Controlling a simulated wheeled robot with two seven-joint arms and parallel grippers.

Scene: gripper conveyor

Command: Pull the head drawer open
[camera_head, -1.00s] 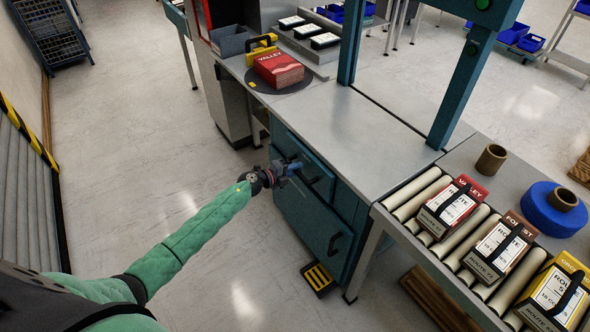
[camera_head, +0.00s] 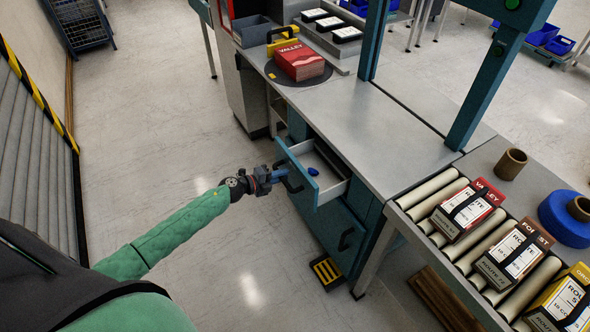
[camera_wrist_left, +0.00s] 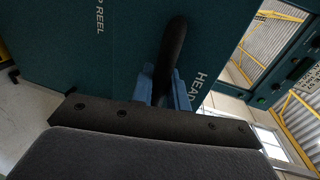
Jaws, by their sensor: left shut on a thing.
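The head drawer (camera_head: 326,190) is a teal-fronted drawer under the grey workbench. It stands partly open in the head view, with its pale inside and a small blue item (camera_head: 313,171) showing. My left gripper (camera_head: 282,174) is at the drawer front, shut on its dark handle (camera_head: 293,181). In the left wrist view the blue fingers (camera_wrist_left: 168,92) are around the dark handle bar (camera_wrist_left: 170,50), beside the letters "HEAD" on the teal front. My right gripper is not in view.
The grey worktop (camera_head: 375,140) holds a red Valley box (camera_head: 299,62) on a dark round plate. A lower teal door with a dark handle (camera_head: 345,238) is below the drawer. A roller conveyor (camera_head: 430,200) with strapped boxes stands at right. The floor at left is clear.

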